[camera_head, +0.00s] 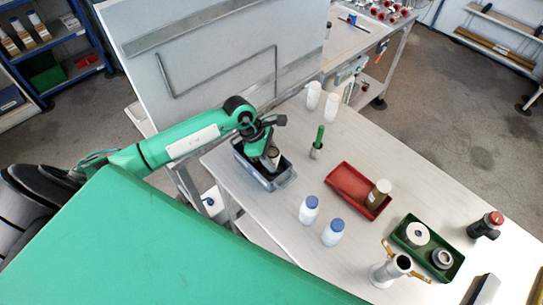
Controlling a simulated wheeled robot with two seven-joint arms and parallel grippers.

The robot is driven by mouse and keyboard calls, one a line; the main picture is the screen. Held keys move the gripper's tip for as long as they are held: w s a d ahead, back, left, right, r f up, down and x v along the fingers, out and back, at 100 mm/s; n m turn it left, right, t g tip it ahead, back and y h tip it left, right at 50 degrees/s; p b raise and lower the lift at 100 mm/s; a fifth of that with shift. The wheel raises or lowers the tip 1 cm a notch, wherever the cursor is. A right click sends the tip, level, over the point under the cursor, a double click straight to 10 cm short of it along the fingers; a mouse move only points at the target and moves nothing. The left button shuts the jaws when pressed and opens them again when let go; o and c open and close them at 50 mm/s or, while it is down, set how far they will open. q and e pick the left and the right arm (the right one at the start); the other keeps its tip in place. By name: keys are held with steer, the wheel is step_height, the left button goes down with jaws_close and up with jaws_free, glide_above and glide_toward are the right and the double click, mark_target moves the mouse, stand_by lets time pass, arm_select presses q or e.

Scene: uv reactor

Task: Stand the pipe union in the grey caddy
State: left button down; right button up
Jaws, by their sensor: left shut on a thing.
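The grey caddy (280,181) stands at the left end of the light table. My left gripper (268,148) reaches in from the left and points down over the caddy. It is shut on a short grey-brown piece, which looks like the pipe union (272,159). The piece is at the caddy's opening and looks roughly upright. The gripper hides part of it, and I cannot tell whether it touches the caddy floor. My right gripper is not in view.
To the right stand a green-handled tool (319,140), white bottles with blue caps (309,209), a red tray (345,183) with a brown jar, and a green tray (455,270) with round metal parts. A grey panel (200,60) rises behind the caddy.

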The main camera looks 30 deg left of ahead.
arm_select(q)
steer(key=shift+f, duration=0.25)
steer(key=c, duration=0.8)
jaws_free()
steer(key=shift+o, duration=0.2)
steer(key=shift+r, duration=0.4)
steer(key=shift+r+p, duration=0.35)
steer(key=shift+p, duration=0.3)
steer(key=b+v, duration=0.4)
steer(key=v, duration=0.8)
